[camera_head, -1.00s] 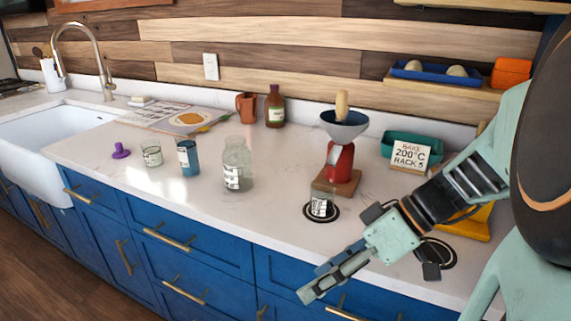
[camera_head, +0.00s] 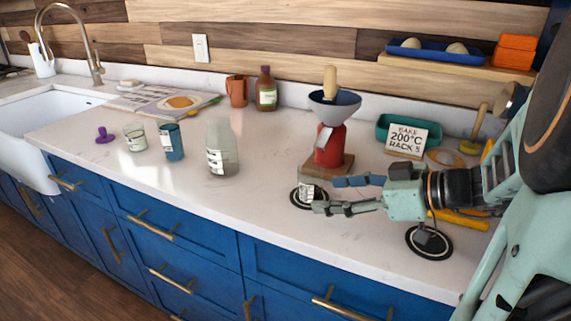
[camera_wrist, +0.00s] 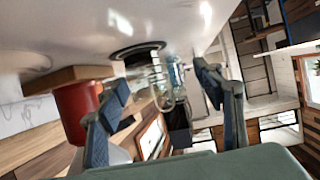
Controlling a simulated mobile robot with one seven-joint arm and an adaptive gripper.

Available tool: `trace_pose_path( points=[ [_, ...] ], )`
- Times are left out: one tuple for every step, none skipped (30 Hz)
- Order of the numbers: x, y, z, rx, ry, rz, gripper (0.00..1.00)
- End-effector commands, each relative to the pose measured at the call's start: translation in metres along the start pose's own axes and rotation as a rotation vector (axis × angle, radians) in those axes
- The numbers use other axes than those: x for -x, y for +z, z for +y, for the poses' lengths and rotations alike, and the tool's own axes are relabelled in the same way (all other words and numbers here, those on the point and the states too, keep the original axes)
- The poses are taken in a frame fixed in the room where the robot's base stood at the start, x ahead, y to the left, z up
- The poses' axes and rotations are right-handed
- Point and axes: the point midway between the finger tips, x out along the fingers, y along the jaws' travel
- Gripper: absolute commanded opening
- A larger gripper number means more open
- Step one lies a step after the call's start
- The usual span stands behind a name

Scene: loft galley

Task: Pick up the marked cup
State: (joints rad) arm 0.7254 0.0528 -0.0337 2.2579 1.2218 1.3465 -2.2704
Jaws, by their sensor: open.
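A small clear cup with a printed label (camera_head: 307,190) stands on a dark round ring (camera_head: 297,200) near the counter's front edge. In the wrist view, clear glass (camera_wrist: 157,72) shows between the fingers beside the ring (camera_wrist: 137,50). My gripper (camera_head: 330,194) is open and roughly level, low over the counter, its fingertips pointing left at the cup. The fingers also show in the wrist view (camera_wrist: 163,90), spread to either side of the glass. I cannot tell whether either finger touches it. Another labelled glass (camera_head: 135,138) and a labelled blue tumbler (camera_head: 173,142) stand farther left.
A red grinder (camera_head: 329,146) on a wooden base stands just behind my gripper. A clear jar (camera_head: 221,148) stands to the left. A teal tray (camera_head: 381,132) and a bake sign (camera_head: 407,139) are behind the arm. A second dark ring (camera_head: 446,243) lies under it. The front-middle counter is clear.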

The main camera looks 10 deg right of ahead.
Motion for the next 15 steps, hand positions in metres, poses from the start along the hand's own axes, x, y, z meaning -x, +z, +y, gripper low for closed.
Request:
trace_pose_path(
  points=[
    [0.002,0.003,0.009,0.004,0.027,0.006,0.61],
    [0.003,0.003,0.013,0.006,0.04,0.01,0.61],
    [0.004,0.003,0.017,0.01,0.052,0.013,0.61],
    [0.005,0.003,0.019,0.012,0.059,0.015,0.61],
    [0.004,0.003,0.021,0.013,0.064,0.016,0.61],
    [0.002,0.003,0.022,0.014,0.068,0.017,0.61],
    [0.0,0.003,0.022,0.015,0.069,0.017,0.61],
    [-0.004,0.002,0.022,0.015,0.068,0.017,0.61],
    [-0.008,0.002,0.022,0.015,0.067,0.017,0.61],
    [-0.011,0.002,0.023,0.015,0.067,0.017,0.61],
    [-0.015,0.002,0.023,0.014,0.067,0.017,0.61],
    [-0.019,0.001,0.023,0.014,0.067,0.017,0.61],
    [-0.022,0.001,0.023,0.014,0.066,0.017,0.61],
    [-0.025,0.0,0.023,0.014,0.066,0.016,0.61],
    [-0.031,-0.001,0.023,0.014,0.065,0.017,0.61]
  ],
)
